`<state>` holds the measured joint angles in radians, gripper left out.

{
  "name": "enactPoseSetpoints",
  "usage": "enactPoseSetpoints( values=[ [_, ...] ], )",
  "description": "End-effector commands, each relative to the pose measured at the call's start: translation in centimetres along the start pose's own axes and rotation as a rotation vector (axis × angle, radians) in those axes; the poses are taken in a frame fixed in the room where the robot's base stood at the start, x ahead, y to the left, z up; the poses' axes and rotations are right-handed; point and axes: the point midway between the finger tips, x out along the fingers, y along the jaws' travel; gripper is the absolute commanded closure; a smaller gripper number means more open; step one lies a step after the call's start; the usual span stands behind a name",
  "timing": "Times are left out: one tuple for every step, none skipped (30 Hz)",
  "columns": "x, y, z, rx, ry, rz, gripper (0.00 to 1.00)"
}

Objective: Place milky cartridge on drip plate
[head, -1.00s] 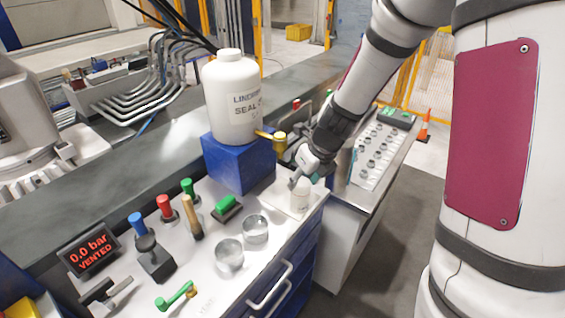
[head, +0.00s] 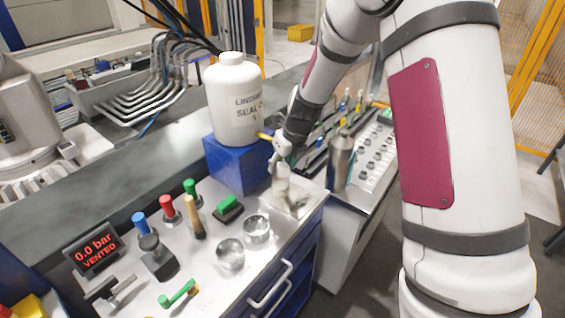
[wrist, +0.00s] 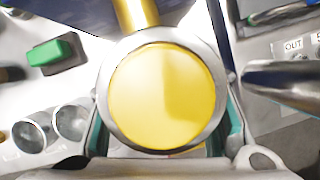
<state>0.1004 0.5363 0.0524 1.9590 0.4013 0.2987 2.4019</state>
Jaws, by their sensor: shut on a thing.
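My gripper (head: 279,160) is shut on the milky cartridge (head: 281,186), a small whitish cylinder held roughly upright. The cartridge is at the drip plate (head: 303,204), a pale flat plate on the bench corner in front of the blue block. I cannot tell whether its base touches the plate. A brass tap (head: 265,136) reaches out beside the gripper and is partly hidden by it.
A large white bottle (head: 232,98) stands on the blue block (head: 238,163). Two clear round vessels (head: 230,254) and a green switch (head: 228,208) are left of the plate. A metal flask (head: 341,161) stands to the right, near a panel of knobs (head: 375,158).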

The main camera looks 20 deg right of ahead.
Motion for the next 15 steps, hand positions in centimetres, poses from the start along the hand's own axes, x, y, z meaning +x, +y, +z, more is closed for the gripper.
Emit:
enactPoseSetpoints(
  values=[
    [-0.01,-0.02,0.02,0.0,-0.001,0.0,1.0],
    [0.03,-0.02,0.0,0.0,-0.001,0.0,1.0],
    [0.12,-0.02,-0.05,0.0,0.0,0.0,1.0],
    [0.21,-0.02,-0.08,0.0,0.0,0.0,1.0],
    [0.3,-0.02,-0.12,0.001,0.0,0.0,1.0],
    [0.32,-0.01,-0.15,0.0,0.0,0.0,0.52],
    [0.29,-0.02,-0.15,0.0,0.0,0.0,0.45],
    [0.29,-0.01,-0.15,0.0,0.0,0.0,0.38],
    [0.28,-0.01,-0.15,0.0,0.0,0.0,0.36],
    [0.28,-0.02,-0.15,0.0,0.0,0.0,0.36],
    [0.28,-0.02,-0.15,0.0,0.0,0.0,0.36],
    [0.27,-0.02,-0.15,0.0,0.0,0.0,0.36],
    [0.27,-0.02,-0.15,0.0,0.0,0.0,0.36],
    [0.27,-0.02,-0.14,0.0,0.0,0.0,0.36],
    [0.27,-0.01,-0.14,0.0,0.0,0.0,0.36]
  ],
)
